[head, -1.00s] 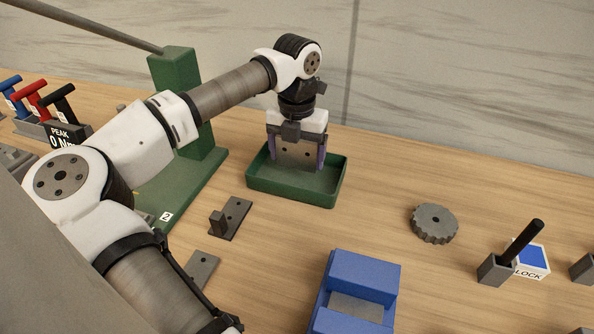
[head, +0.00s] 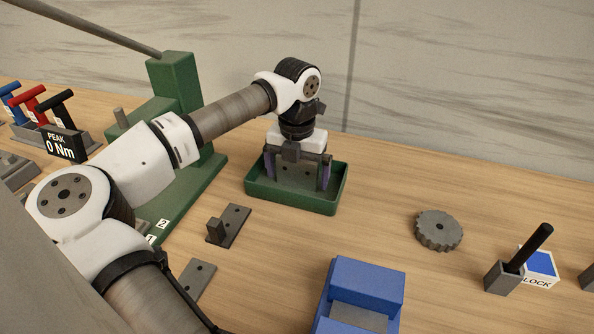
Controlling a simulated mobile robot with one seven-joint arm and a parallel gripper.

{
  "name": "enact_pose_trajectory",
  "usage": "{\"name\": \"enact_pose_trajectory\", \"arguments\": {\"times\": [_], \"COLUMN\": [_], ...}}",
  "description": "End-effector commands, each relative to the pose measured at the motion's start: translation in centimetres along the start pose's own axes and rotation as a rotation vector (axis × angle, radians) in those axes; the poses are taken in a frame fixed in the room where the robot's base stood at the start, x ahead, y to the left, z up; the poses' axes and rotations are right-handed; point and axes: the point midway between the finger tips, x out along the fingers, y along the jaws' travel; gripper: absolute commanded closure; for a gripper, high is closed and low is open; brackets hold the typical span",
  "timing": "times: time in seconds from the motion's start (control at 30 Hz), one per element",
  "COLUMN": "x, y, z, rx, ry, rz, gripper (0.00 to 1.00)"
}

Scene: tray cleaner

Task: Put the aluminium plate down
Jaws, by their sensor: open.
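The grey aluminium plate (head: 296,177) with small dark holes is in the green tray (head: 294,201), in the head view's upper middle. My gripper (head: 297,180) points down into the tray with its fingers open, one at each side of the plate. A small gap shows between the plate and at least the right finger. The plate's lower edge and its contact with the tray floor are hard to see behind the tray's front wall.
A grey gear (head: 438,231) lies to the right. A blue fixture (head: 361,284) is at the front, and a dark bracket (head: 228,226) lies left of it. A green stand (head: 178,90) rises behind my arm. Bare wood lies between tray and gear.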

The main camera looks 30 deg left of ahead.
Motion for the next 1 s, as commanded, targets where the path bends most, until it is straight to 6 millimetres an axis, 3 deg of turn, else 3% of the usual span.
{"name": "enact_pose_trajectory", "arguments": {"times": [0.17,0.6,0.8,1.0], "x": [-1.7,-10.6,-12.2,-12.3], "y": [0.1,0.0,0.0,0.0], "z": [0.1,0.1,0.0,0.0], "rx": [-0.001,-0.002,0.001,0.000], "ry": [-0.002,-0.002,0.000,0.000], "rz": [0.004,0.003,0.001,0.000], "gripper": [0.00,0.00,0.00,0.00]}}
